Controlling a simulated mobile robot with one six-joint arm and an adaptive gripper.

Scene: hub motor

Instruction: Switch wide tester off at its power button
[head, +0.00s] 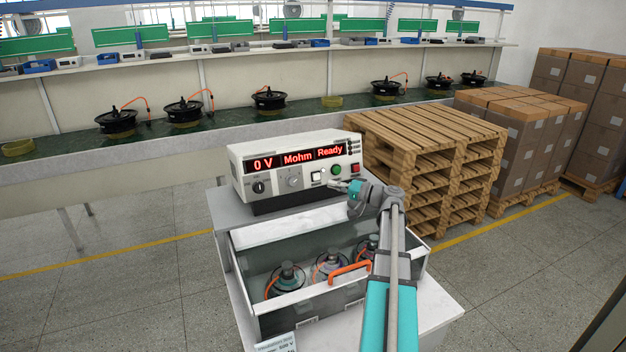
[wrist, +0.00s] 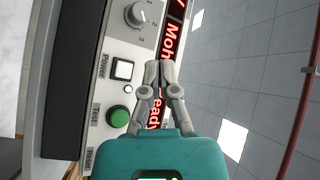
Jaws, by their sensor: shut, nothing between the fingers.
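The wide tester (head: 292,166) is a light grey box on the raised shelf of a stand, its red display lit with "0 V", "Mohm" and "Ready". Its power button (wrist: 122,69) is a white square in a black frame, labelled "Power" in the wrist view; it also shows on the front panel in the head view (head: 317,175). A small round white light (wrist: 128,89) sits beside it. My gripper (wrist: 160,66) is shut and empty. In the wrist view its tips overlap the display, off to the right of the button. In the head view the gripper (head: 336,185) is at the panel's right half; contact cannot be told.
A green Test button (wrist: 119,117) and a knob (wrist: 136,14) flank the power button. A clear-walled box (head: 262,302) with an orange handle and motors inside stands below the tester. Wooden pallets (head: 425,150) are stacked behind on the right.

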